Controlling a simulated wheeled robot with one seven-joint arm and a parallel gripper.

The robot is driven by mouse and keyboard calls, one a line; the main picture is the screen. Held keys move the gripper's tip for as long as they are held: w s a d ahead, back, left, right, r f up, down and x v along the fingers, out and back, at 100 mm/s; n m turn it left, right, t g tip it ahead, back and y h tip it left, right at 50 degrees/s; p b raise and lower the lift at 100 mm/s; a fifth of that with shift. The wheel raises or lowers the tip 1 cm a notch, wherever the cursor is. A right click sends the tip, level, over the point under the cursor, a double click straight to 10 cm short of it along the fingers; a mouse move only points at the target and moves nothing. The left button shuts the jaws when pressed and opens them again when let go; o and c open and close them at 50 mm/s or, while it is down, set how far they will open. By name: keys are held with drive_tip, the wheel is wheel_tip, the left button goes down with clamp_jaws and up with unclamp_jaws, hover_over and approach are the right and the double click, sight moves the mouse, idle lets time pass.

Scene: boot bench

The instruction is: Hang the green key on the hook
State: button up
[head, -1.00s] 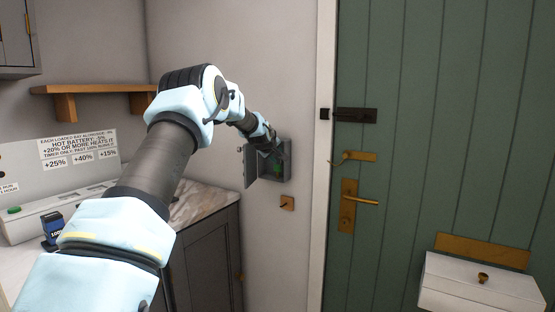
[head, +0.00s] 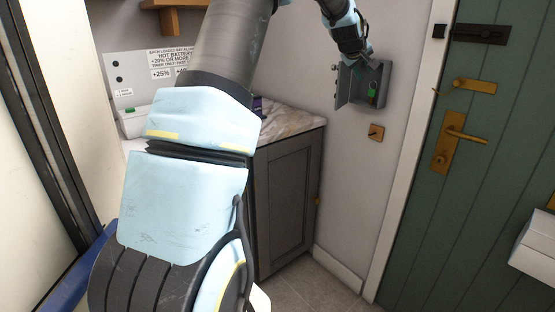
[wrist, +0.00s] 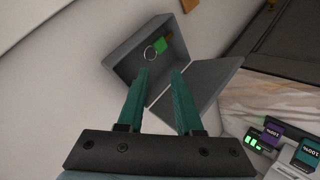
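The green key (head: 372,90) is inside a small open grey wall box (head: 347,90). In the wrist view, its green tag (wrist: 161,45) and a metal ring lie in the box (wrist: 128,68). My gripper (head: 366,56) is at the box's upper part in the head view. In the wrist view its two teal fingers (wrist: 160,72) are apart, with nothing between them. They point into the box, with the ring and tag just beyond the tips. A small brass-coloured plate with a dark peg, apparently the hook (head: 376,132), is on the wall below the box.
The box's door (wrist: 205,88) stands open beside my fingers. A marble-topped grey cabinet (head: 288,190) stands left of the box. Battery-like blocks (wrist: 302,155) marked 100% sit near it. A green door (head: 480,200) with brass handle is to the right.

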drive_tip(key=s+a+f+m+g+y, duration=0.1)
drive_tip(key=s+a+f+g+y, duration=0.1)
drive_tip(key=s+a+f, duration=0.6)
drive_tip(key=s+a+f+m+g+y, duration=0.2)
drive_tip(key=s+a+f, duration=0.2)
drive_tip(key=s+a, duration=0.65)
drive_tip(key=s+a+f+g+y, duration=0.1)
drive_tip(key=s+a+f, duration=0.2)
drive_tip(key=s+a, duration=0.3)
drive_tip(key=s+a+f+m+g, duration=0.1)
drive_tip(key=s+a+f, duration=0.3)
drive_tip(key=s, duration=0.9)
drive_tip(key=a+g, duration=0.1)
drive_tip(key=a, duration=0.2)
drive_tip(key=shift+g+y, duration=0.3)
drive_tip(key=shift+y, duration=0.1)
drive_tip(key=shift+o, duration=0.4)
drive_tip(key=shift+s, duration=0.3)
drive_tip(key=shift+o, duration=0.7)
drive_tip(key=shift+f, duration=0.1)
drive_tip(key=m+t+h, duration=0.7)
drive_tip(key=t+h, duration=0.3)
drive_tip(key=t, duration=0.2)
approach(371, 96)
drive_tip(key=shift+h, duration=0.3)
drive_tip(key=p+x, duration=0.5)
drive_tip(key=x, duration=0.2)
drive_tip(key=shift+a, duration=0.15)
drive_tip(key=shift+x, duration=0.75)
